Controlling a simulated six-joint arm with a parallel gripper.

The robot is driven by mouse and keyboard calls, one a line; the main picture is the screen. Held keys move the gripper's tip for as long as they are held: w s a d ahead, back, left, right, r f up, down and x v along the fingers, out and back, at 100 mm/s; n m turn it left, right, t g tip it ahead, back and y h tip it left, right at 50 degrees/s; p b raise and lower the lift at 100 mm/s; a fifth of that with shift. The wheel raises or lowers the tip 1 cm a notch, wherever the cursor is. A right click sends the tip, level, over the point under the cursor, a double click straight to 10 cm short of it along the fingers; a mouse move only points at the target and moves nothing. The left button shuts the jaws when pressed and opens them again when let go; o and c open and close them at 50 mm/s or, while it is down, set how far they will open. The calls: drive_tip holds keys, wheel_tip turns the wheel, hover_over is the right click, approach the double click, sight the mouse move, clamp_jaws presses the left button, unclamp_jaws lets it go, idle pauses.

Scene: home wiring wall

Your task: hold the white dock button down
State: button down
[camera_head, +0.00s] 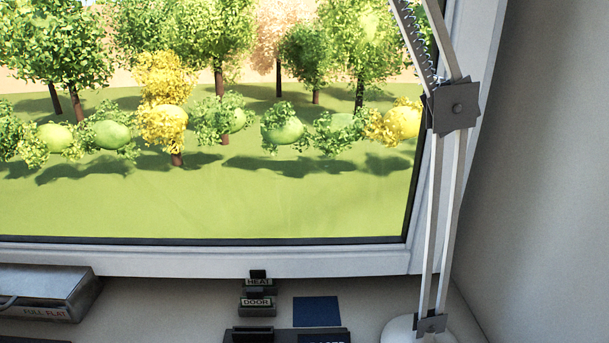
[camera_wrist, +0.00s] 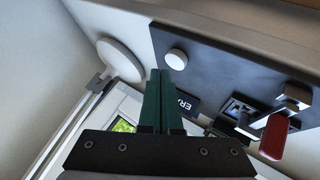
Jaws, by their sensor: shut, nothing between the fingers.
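A round white button (camera_wrist: 176,59) stands on a dark panel (camera_wrist: 215,72) in the wrist view; I take it for the dock button. My gripper (camera_wrist: 160,76) has dark green fingers pressed together with nothing between them. Its tips appear just below and left of the button in the picture. I cannot tell how far they are from the panel, and I see no clear contact. The button is not visible in the head view, where a dark panel edge (camera_head: 240,336) shows at the bottom. My gripper is not in the head view.
The panel also bears a red-handled lever (camera_wrist: 274,136) and a small dark label block (camera_wrist: 187,103). The lamp's white round base (camera_wrist: 120,60) lies left of the panel. In the head view, HEAT (camera_head: 258,282) and DOOR (camera_head: 257,303) blocks stand below the window.

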drive_tip(key=shift+r, duration=0.15)
drive_tip(key=shift+r, duration=2.4)
drive_tip(key=s+d+f+m+g+y, duration=0.2)
drive_tip(key=s+f+m+g+y, duration=0.3)
drive_tip(key=s+y, duration=0.3)
drive_tip(key=s+f+g, duration=0.1)
drive_tip(key=s, duration=0.2)
drive_tip(key=shift+d+f+y, duration=0.3)
drive_tip(key=shift+d+f, duration=0.05)
